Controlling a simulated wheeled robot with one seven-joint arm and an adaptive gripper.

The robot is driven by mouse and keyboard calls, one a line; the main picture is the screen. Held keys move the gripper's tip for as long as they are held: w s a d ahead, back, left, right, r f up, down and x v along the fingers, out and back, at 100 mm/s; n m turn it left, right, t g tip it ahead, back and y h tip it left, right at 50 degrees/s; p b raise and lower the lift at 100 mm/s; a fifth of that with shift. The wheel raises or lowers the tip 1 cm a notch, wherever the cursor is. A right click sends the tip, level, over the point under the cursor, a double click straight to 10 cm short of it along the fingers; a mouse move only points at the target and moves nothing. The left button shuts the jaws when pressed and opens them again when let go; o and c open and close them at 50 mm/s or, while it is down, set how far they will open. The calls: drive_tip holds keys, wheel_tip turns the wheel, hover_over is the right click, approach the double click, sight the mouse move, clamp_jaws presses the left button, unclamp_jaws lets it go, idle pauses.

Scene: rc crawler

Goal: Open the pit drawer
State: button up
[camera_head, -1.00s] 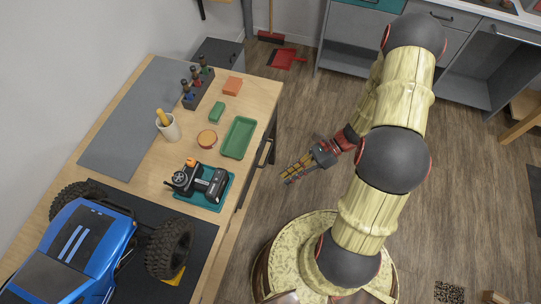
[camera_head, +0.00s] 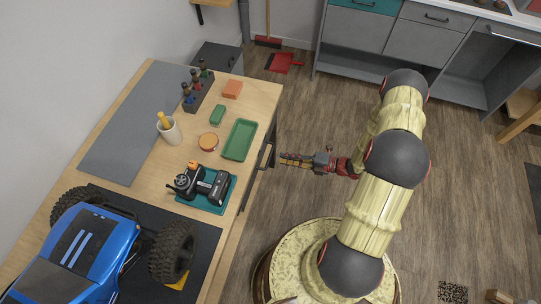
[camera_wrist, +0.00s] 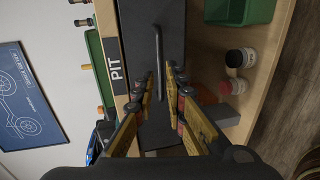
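The pit drawer (camera_wrist: 137,50) has a dark front and a label reading PIT (camera_wrist: 117,68) in the wrist view. Its dark bar handle (camera_wrist: 156,40) runs along the front, and the drawer looks shut. In the head view the handle (camera_head: 270,155) shows at the workbench's right side. My gripper (camera_head: 283,160) is just right of the handle, pointing at it. In the wrist view my gripper (camera_wrist: 161,78) is open, with one yellow-and-dark finger on each side of the handle. I see no clear contact; the exact depth gap is hard to tell.
The workbench (camera_head: 255,95) carries a green tray (camera_head: 240,140), a radio controller (camera_head: 213,188), a cup (camera_head: 170,133) and a blue crawler (camera_head: 80,250). An open shelf beside the drawer holds jars (camera_wrist: 240,58) and a green bin (camera_wrist: 240,10).

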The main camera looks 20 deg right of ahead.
sight(270, 155)
drive_tip(key=b+x, duration=0.1)
drive_tip(key=x, duration=0.6)
drive_tip(key=shift+w+a+b, duration=0.1)
drive_tip(key=shift+a+b, duration=0.05)
drive_tip(key=shift+b, duration=0.2)
clamp_jaws()
idle(0.5)
drive_tip(key=f+p+v, duration=0.1)
drive_tip(key=f+v, duration=0.1)
drive_tip(key=v, duration=1.1)
drive_tip(key=d+f+v, duration=0.1)
drive_tip(key=f+v, duration=0.2)
drive_tip(key=v, duration=1.1)
drive_tip(key=shift+s+f+p, duration=0.4)
unclamp_jaws()
